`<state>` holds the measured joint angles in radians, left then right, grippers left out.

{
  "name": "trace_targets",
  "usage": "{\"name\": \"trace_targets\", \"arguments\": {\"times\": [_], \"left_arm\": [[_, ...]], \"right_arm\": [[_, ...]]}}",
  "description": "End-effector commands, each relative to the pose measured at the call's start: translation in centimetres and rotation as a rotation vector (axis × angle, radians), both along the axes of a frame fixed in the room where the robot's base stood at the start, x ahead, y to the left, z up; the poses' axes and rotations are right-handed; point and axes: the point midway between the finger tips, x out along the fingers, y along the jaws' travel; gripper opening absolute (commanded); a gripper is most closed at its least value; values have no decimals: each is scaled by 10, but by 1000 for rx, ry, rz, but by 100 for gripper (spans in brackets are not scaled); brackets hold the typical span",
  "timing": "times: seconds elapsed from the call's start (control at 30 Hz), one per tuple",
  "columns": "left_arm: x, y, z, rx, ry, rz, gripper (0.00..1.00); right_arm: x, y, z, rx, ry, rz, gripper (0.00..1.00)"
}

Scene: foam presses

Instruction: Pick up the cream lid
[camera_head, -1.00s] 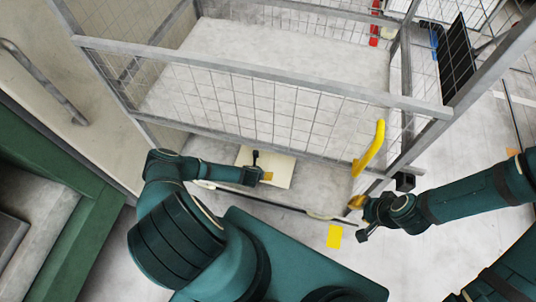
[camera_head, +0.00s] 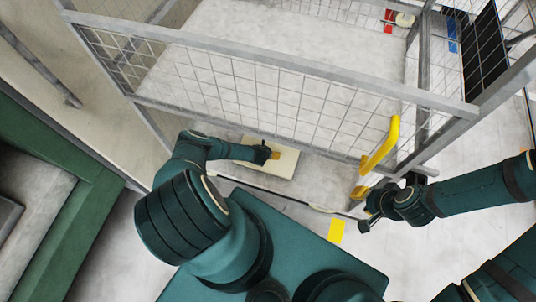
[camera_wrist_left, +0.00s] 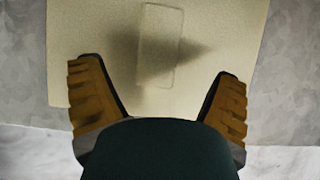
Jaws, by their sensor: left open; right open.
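The cream lid (camera_head: 286,168) is a flat, pale rectangular panel on a grey surface at the foot of the mesh fence in the head view. In the left wrist view the cream lid (camera_wrist_left: 225,30) fills the upper middle, with a faint rectangular handle (camera_wrist_left: 160,35) and a dark shadow across it. My left gripper (camera_head: 271,154) is over the lid; its two orange-brown fingers (camera_wrist_left: 160,75) are spread apart with nothing between them. I cannot tell how high it is above the lid. My right gripper (camera_head: 368,210) is open beside the fence post, away from the lid.
A metal mesh cage (camera_head: 290,68) rises behind the lid. A yellow handle (camera_head: 382,147) stands near my right gripper. A yellow floor patch (camera_head: 336,231) lies on the open floor. A green structure (camera_head: 65,215) borders the left side.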

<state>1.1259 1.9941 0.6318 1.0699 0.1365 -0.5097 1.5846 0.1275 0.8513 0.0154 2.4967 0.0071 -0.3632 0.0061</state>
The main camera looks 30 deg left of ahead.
Motion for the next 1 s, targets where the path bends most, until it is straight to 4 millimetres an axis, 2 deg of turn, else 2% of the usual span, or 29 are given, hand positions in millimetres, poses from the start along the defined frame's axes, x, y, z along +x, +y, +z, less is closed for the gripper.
{"name": "trace_targets", "arguments": {"times": [0.43,1.0], "left_arm": [[25,7,-42,1,1,-2,89],[27,8,-44,-1,1,-1,89]], "right_arm": [[-8,1,-27,5,18,15,34],[-9,2,-29,5,20,17,34]]}}
